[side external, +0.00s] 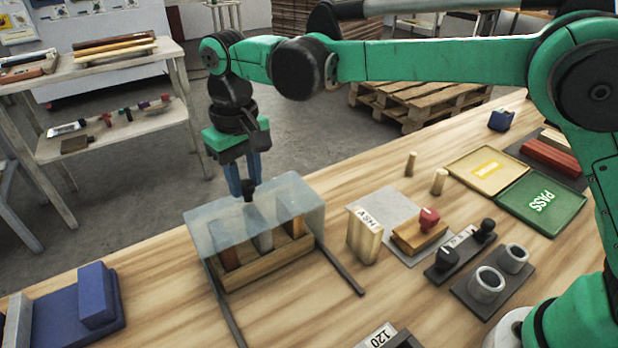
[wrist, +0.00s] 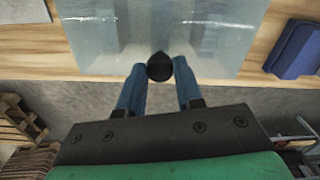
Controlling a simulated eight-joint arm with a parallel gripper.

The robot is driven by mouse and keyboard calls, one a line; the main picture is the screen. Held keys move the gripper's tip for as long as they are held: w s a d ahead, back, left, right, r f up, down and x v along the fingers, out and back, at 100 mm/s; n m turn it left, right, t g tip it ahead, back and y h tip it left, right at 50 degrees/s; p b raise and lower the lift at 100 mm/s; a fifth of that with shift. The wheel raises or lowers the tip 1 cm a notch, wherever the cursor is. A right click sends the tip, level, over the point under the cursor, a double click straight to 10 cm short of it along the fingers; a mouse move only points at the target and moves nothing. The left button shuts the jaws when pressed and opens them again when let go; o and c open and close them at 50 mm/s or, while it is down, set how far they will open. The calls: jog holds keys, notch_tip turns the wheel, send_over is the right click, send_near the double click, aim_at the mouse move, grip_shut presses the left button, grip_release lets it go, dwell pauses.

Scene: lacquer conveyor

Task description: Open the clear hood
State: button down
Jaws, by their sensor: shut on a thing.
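The clear hood (side external: 216,222) is a see-through box that sits over a wooden rack (side external: 268,262) holding several upright pieces. Two dark rails (side external: 340,268) run forward from it along the table. A black knob (side external: 249,190) stands on the hood's top near its far edge. My gripper (side external: 245,188) points down from above, with its blue fingers on either side of the knob. In the wrist view the black knob (wrist: 160,67) sits between the two fingertips, and the hood (wrist: 215,45) spreads beyond it. The hood appears to cover the rack.
A wooden block (side external: 364,237) stands right of the hood, beside a grey mat with a red-handled stamp (side external: 428,220). Green PASS tray (side external: 543,205) and grey cups (side external: 487,284) lie further right. A blue holder (side external: 97,296) is at left. Bare table lies between it and the hood.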

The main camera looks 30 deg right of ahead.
jog(key=s, duration=1)
jog(key=shift+s, duration=0.15)
jog(key=c, duration=0.6)
grip_release()
jog(key=shift+r, duration=0.1)
jog(key=shift+r, duration=2.75)
jog(key=d+f+m+t, duration=0.1)
jog(key=d+t, duration=0.1)
jog(key=d, duration=0.4)
jog(key=s+d+f+t, duration=0.1)
jog(key=d+t, duration=0.1)
jog(key=d, duration=0.5)
jog(key=s+d+f+m+t, duration=0.1)
jog(key=d+f+t, duration=0.1)
jog(key=d, duration=0.4)
jog(key=shift+s+d+f+m+t, duration=0.1)
jog(key=shift+s+d+m+t, duration=0.2)
jog(key=shift+t, duration=0.3)
